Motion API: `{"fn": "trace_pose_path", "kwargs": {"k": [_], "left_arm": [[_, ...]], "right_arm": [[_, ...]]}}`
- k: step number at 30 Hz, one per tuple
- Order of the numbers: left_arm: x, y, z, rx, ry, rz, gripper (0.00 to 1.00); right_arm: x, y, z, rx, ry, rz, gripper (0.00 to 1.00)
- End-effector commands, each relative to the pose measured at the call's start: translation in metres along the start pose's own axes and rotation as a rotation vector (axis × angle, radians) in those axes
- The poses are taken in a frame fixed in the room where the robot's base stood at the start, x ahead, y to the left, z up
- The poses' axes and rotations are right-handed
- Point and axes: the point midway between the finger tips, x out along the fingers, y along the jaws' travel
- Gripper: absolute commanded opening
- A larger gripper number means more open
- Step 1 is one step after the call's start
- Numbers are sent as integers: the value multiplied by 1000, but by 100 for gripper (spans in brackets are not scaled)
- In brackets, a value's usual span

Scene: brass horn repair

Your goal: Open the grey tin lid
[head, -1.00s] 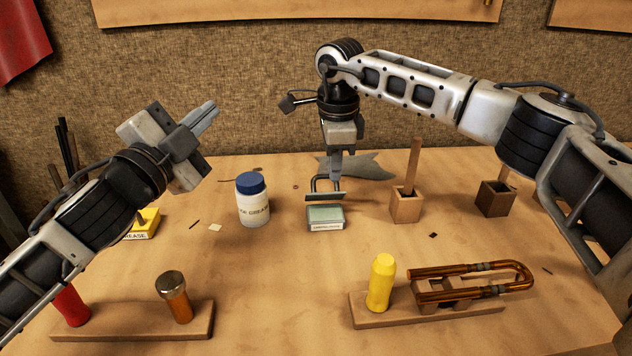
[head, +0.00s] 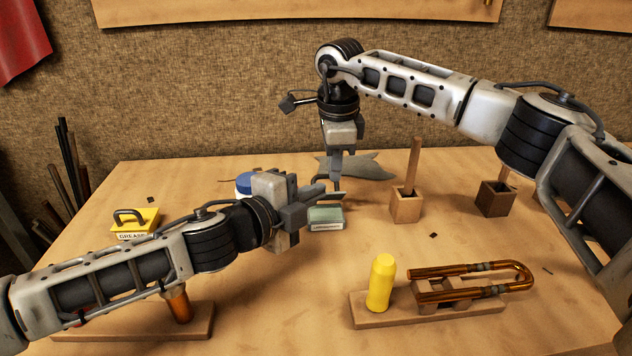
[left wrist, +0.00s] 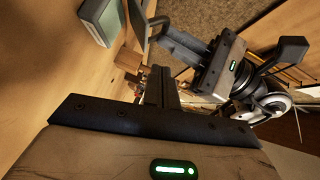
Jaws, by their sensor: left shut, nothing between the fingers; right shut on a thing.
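The grey-green tin (head: 326,219) with a white label stands on the bench near the middle. Its dark grey lid (head: 334,196) with a handle is above the tin, apart from it, and partly hidden by my left gripper. My right gripper (head: 335,178) points down and is shut on the lid's handle. My left gripper (head: 318,192) is shut and empty, in front of and left of the lid. In the left wrist view the tin (left wrist: 101,20) and the lid (left wrist: 138,22) show a gap between them, with my right gripper (left wrist: 165,38) at the lid.
A blue-capped jar (head: 246,184) is mostly hidden behind my left gripper. A yellow grease tin (head: 136,222) stands at left. A wooden block with a stick (head: 405,205) is right of the tin. A yellow bottle (head: 381,283) and copper tubing (head: 470,270) are at front right.

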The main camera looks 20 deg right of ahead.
Motion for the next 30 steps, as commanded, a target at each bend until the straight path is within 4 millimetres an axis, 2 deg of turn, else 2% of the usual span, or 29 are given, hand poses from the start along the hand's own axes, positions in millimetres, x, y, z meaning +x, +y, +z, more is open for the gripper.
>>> {"fn": "trace_pose_path", "kwargs": {"k": [1, 3, 9, 30], "left_arm": [[12, 0, -1, 1, 1, 0, 0], [23, 0, 4, 2, -3, 0, 0], [39, 0, 22, 0, -2, -1, 0], [51, -2, 34, 0, -1, -1, 0]], "right_arm": [[7, 2, 0, -2, 5, 9, 0], [7, 2, 0, -2, 5, 9, 0], [7, 2, 0, -2, 5, 9, 0], [7, 2, 0, -2, 6, 9, 0]]}}
